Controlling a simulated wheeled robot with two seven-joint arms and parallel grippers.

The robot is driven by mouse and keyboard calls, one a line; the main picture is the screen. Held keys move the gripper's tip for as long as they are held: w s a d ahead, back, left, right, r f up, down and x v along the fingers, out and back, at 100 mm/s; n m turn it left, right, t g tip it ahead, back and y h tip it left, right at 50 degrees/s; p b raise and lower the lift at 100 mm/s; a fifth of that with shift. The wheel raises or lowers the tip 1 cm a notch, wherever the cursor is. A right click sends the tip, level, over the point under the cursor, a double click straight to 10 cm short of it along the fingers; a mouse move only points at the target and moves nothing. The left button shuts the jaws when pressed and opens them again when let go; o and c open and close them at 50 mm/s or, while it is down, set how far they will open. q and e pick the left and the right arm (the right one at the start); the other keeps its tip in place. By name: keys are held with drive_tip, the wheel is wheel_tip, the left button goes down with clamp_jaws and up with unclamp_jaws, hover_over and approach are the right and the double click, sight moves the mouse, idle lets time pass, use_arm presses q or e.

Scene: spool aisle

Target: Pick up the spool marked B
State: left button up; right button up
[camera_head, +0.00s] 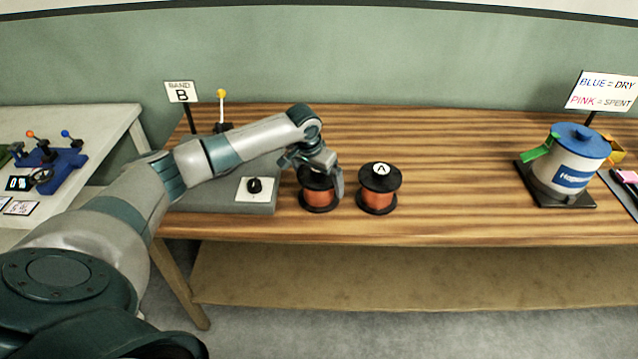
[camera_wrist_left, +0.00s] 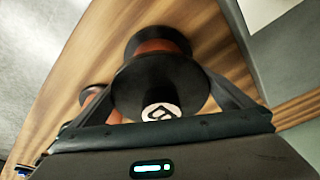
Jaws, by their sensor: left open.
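The spool marked B (camera_wrist_left: 160,85) has black flanges, an orange-red winding and a white top label, seen close up in the left wrist view. In the head view the same spool (camera_head: 318,198) stands on the wooden table, its top partly hidden by my gripper. My left gripper (camera_head: 325,180) is open at this spool, with a finger on either side of it; I cannot tell whether the fingers touch it. The spool marked A (camera_head: 378,190) stands upright just to the right, with a gap between them. My right gripper is in neither view.
A white canister with a blue lid (camera_head: 570,165) stands at right by a "BLUE = DRY" sign (camera_head: 603,92). The table's middle (camera_head: 455,170) is clear.

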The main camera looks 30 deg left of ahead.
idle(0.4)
use_arm(q)
drive_tip(key=c, duration=1.4)
drive_tip(key=shift+r, duration=0.1)
drive_tip(key=shift+c, duration=0.2)
drive_tip(key=shift+r, duration=0.1)
wheel_tip(320, 180, up, 9)
drive_tip(key=shift+w+f+b, duration=0.1)
drive_tip(key=shift+b, duration=1.15)
drive_tip(key=shift+r, duration=0.5)
